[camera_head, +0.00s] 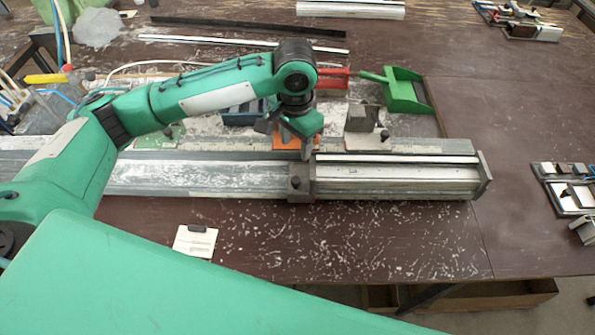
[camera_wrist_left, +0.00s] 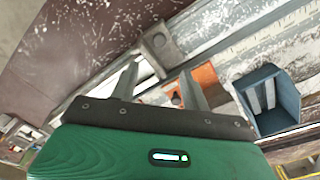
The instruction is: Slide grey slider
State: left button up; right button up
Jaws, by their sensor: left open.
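The grey slider (camera_head: 300,184) is a small block straddling the long metal profile rail (camera_head: 200,178), near the rail's middle right. In the left wrist view the slider (camera_wrist_left: 159,46) shows beyond the fingertips. My left gripper (camera_head: 304,150) points down just behind and above the slider. In the left wrist view its two fingers (camera_wrist_left: 160,68) are spread apart with nothing held between them. I cannot tell from these views whether a finger touches the slider. My right gripper is not in view.
An orange block (camera_head: 284,140) and a blue bin (camera_head: 243,115) stand behind the rail near the gripper. A grey metal block (camera_head: 362,118) and a green dustpan (camera_head: 402,90) are further right. A white card (camera_head: 195,240) lies in front. The bench's front right is clear apart from shavings.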

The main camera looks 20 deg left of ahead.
aim_at(296, 179)
pick_arm(q)
notch_tip(296, 179, down, 14)
jog(key=p, duration=0.2)
jog(key=shift+s+r+p, duration=0.1)
jog(key=shift+r+p, duration=0.05)
jog(key=shift+p, duration=0.25)
grip_shut()
